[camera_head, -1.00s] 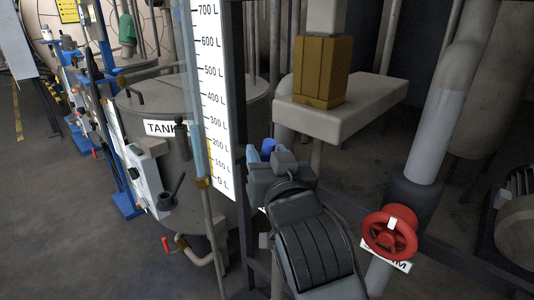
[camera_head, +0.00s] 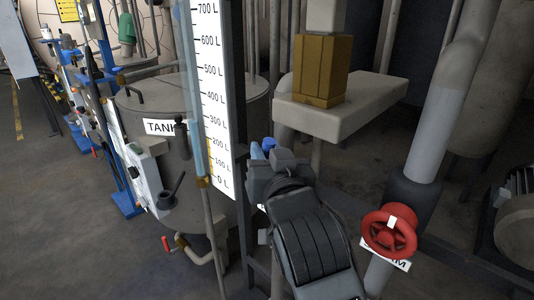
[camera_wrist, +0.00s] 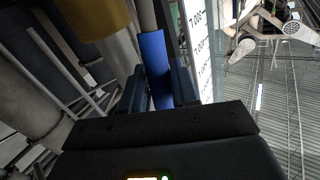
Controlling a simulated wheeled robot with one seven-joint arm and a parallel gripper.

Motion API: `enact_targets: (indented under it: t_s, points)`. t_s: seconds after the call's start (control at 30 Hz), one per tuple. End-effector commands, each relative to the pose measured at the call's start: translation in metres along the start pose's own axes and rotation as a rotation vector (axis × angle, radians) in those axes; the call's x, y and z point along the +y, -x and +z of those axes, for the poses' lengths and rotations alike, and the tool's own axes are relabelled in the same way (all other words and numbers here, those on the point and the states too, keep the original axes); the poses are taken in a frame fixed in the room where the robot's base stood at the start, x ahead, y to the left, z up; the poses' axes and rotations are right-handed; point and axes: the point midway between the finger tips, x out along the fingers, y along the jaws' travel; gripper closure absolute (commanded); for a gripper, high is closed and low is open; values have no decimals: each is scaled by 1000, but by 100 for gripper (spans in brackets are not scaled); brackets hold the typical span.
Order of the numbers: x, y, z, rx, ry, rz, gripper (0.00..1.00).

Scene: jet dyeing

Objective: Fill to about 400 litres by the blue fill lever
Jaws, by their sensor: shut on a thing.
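The blue fill lever (camera_wrist: 153,60) stands between the two fingers of my gripper (camera_wrist: 158,88) in the wrist view. My gripper is shut on it. In the head view my gripper (camera_head: 260,158) is seen from behind and the lever's blue end (camera_head: 268,145) shows just past it; the wrist hides most of the rest. The white level scale (camera_head: 211,80), marked from 0 L to 700 L, stands just left of my gripper. A pale blue sight tube (camera_head: 193,85) runs along its left side. I cannot make out a clear liquid level in it.
A red handwheel (camera_head: 389,231) on a grey pipe is right of my arm. A brass-coloured block (camera_head: 322,72) sits on a pale shelf (camera_head: 375,105) behind my gripper. A labelled grey tank (camera_head: 150,103) stands at left. The floor at lower left is clear.

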Motion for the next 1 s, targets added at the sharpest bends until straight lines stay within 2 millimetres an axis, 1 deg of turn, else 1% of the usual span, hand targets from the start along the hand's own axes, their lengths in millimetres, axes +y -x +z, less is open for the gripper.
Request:
enact_targets:
  t_s: [0.47, 1.0]
  points:
    - [3, 3, 5, 31, -21, -4, 100]
    - [16, 23, 18, 251, -164, -32, 100]
